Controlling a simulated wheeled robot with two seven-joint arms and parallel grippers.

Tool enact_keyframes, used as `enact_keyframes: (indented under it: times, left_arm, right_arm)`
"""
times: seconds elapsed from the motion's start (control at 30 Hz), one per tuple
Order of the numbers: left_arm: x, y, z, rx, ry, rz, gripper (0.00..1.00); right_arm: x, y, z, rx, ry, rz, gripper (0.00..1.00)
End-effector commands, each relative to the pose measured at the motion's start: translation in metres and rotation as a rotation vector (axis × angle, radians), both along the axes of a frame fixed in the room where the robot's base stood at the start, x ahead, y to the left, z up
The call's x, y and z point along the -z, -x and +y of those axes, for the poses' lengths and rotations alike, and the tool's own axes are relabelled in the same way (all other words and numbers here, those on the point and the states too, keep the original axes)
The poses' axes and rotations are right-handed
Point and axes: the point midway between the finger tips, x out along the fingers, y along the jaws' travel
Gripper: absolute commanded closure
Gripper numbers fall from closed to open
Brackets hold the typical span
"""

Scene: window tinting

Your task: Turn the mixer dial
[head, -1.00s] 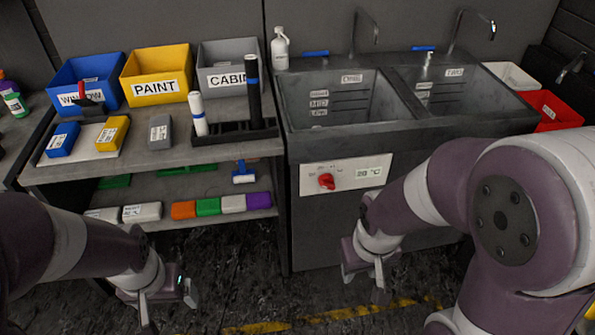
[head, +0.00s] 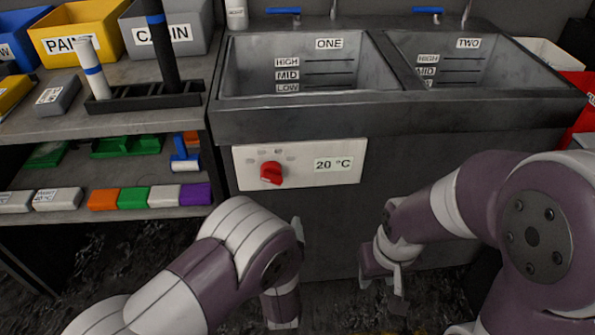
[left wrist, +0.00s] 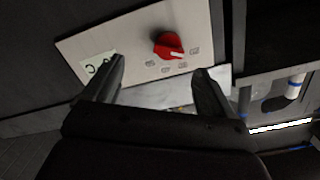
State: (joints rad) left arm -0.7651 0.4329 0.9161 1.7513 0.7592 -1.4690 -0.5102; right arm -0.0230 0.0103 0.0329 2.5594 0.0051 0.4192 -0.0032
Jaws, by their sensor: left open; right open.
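The red mixer dial (head: 271,173) sits on a white panel (head: 298,180) on the front of the sink unit. The panel's display (head: 333,163) reads 20 °C. In the left wrist view the dial (left wrist: 168,46) shows a white pointer mark, with small printed symbols beside it. My left gripper (left wrist: 158,66) is open in front of the panel. The dial shows beyond and between its fingertips, apart from them. In the head view my left wrist is below the panel and its fingers are mostly hidden. My right gripper (head: 382,285) is open and empty, low in front of the sink unit.
Two sink basins, ONE (head: 310,75) and TWO (head: 450,70), are above the panel. A shelf unit (head: 150,120) with bins, bottles and coloured blocks stands to the left. A red bin (head: 582,115) is at the right.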

Motion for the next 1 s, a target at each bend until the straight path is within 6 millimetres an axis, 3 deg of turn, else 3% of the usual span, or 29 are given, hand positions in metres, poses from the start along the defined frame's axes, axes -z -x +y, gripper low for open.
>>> enact_keyframes:
  times: [0.07, 0.17, 0.6, 0.77, 1.0]
  left_arm:
    - [-0.012, -0.001, 0.003, -0.01, -0.026, -0.059, 0.15]
    - [-0.015, -0.012, 0.003, -0.012, -0.044, -0.076, 0.15]
    - [-0.014, -0.112, 0.003, -0.009, -0.041, -0.074, 0.15]
    - [-0.015, -0.126, 0.003, -0.008, -0.042, -0.073, 0.15]
    - [-0.015, -0.128, 0.003, -0.007, -0.042, -0.072, 0.15]
  right_arm:
    - [0.0, 0.0, 0.0, 0.0, 0.0, 0.001, 0.57]
    - [0.003, 0.0, 0.0, 0.0, 0.0, 0.001, 0.57]
    - [0.022, 0.001, 0.0, 0.0, 0.0, 0.002, 0.57]
    - [0.024, 0.0, 0.0, 0.0, 0.0, 0.002, 0.57]
    - [0.024, 0.0, 0.0, 0.0, 0.0, 0.002, 0.57]
